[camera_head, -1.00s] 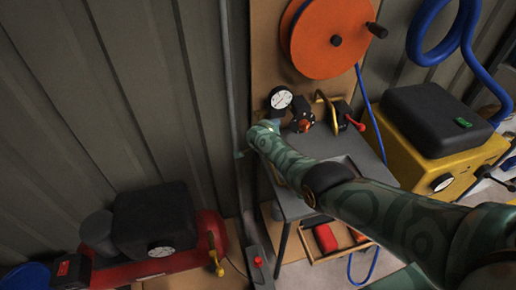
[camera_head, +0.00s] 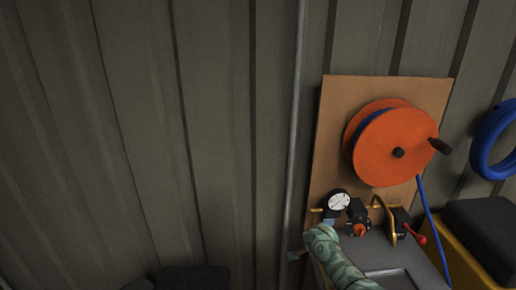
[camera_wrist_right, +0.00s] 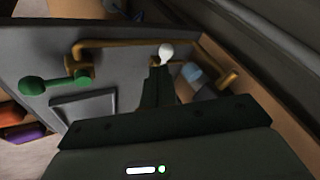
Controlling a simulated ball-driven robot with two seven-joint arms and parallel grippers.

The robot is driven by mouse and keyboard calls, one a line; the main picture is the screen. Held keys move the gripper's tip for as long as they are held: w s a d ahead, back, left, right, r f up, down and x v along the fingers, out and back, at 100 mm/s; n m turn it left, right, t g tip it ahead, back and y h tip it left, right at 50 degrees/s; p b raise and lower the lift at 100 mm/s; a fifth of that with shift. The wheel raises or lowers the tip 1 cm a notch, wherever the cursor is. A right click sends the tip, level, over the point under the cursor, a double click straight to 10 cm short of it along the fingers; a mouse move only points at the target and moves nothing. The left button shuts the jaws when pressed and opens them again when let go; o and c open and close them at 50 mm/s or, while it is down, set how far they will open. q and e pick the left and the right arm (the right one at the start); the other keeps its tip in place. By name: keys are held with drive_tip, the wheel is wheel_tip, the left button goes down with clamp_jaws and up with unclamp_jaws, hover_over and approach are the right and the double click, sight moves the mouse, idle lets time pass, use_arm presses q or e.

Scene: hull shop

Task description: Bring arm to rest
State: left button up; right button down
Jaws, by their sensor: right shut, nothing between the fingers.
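My right arm, patterned teal, comes in from the bottom of the head view and ends at the grey bench (camera_head: 405,252), just below the pressure gauge (camera_head: 339,201). Its fingers cannot be made out there. In the right wrist view my right gripper (camera_wrist_right: 160,82) shows as dark fingers, shut and empty. A small white knob (camera_wrist_right: 166,50) appears just beyond the fingertips. Whether they touch cannot be told. My left gripper is in neither current view.
Close to the arm are a black regulator with an orange-red knob (camera_head: 360,230), brass piping (camera_head: 387,212) and a red lever (camera_head: 421,239). An orange hose reel (camera_head: 385,155) hangs above. A vertical grey pipe (camera_head: 294,130) runs left of the bench. Bare corrugated wall (camera_head: 140,140) fills the left.

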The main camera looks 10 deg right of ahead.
drive_tip(key=s+d+f+n+h, duration=0.1)
drive_tip(key=s+d+n, duration=0.1)
drive_tip(key=s+n, duration=0.35)
drive_tip(key=s+d+f+n+h, duration=0.1)
drive_tip(key=s+d+n, duration=0.2)
drive_tip(key=s, duration=0.5)
drive_tip(key=s+r+n, duration=0.6)
drive_tip(key=s+r, duration=0.1)
drive_tip(key=s, duration=0.4)
drive_tip(key=s+r+n, duration=0.6)
drive_tip(key=s+r, duration=0.1)
drive_tip(key=s, duration=0.5)
drive_tip(key=s+a+f+g+y+b, duration=0.1)
drive_tip(key=s+a+f+y+b, duration=0.15)
drive_tip(key=f, duration=1.25)
drive_tip(key=s+a+f+g+y+b, duration=0.1)
drive_tip(key=s+a+f+b, duration=0.15)
drive_tip(key=f, duration=1.35)
drive_tip(key=s+f+m+g+y+b, duration=0.1)
drive_tip(key=s+f+m+g+b, duration=0.2)
drive_tip(key=s+f, duration=1.6)
drive_tip(key=shift+a+f+m+b, duration=0.2)
drive_tip(key=shift+f+m+b, duration=0.15)
drive_tip(key=shift+f, duration=0.1)
